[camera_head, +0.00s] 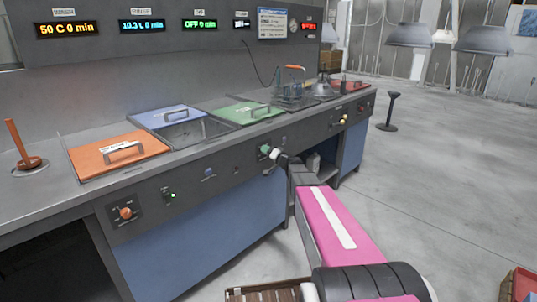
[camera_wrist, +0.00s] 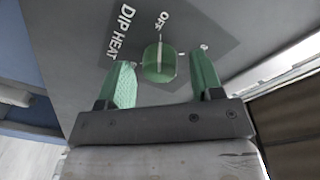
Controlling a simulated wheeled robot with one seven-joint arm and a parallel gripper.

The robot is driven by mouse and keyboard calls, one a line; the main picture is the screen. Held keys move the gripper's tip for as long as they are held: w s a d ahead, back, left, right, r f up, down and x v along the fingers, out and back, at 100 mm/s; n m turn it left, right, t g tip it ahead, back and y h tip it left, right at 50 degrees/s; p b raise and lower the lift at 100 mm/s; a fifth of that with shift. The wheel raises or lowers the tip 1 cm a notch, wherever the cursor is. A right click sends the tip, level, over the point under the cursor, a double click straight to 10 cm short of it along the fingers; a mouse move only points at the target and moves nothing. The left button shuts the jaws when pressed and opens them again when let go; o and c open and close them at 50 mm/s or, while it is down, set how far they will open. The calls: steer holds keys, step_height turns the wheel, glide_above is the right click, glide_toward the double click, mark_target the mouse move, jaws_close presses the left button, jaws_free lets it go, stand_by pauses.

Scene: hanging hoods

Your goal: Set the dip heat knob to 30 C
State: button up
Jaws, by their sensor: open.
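The dip heat knob (camera_wrist: 159,62) is a round green knob on a dark plate in the wrist view. A pale line runs across its face, in line with the OFF mark (camera_wrist: 164,19). The DIP HEAT label (camera_wrist: 121,31) is to its left. My gripper (camera_wrist: 164,80) is open, with one green finger on each side of the knob and gaps between. In the head view my gripper (camera_head: 270,152) is at the counter's front panel, and the knob cannot be told apart from the fingers there. The green display (camera_head: 199,23) reads OFF 0 min.
Other controls on the front panel are an orange knob (camera_head: 125,213), a blue knob (camera_head: 209,173) and a yellow knob (camera_head: 344,120). Orange (camera_head: 95,163), blue (camera_head: 165,115) and green (camera_head: 230,108) lids lie on the counter. Open floor lies to the right, with a black stand (camera_head: 389,110).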

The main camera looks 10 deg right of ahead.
steer(key=c, duration=0.9)
steer(key=shift+m, duration=0.3)
steer(key=shift+d+m+g, duration=0.1)
steer(key=shift+m+g, duration=0.2)
steer(key=shift+m, duration=3.3)
steer(key=shift+m+g, duration=0.3)
steer(key=shift+m, duration=3.3)
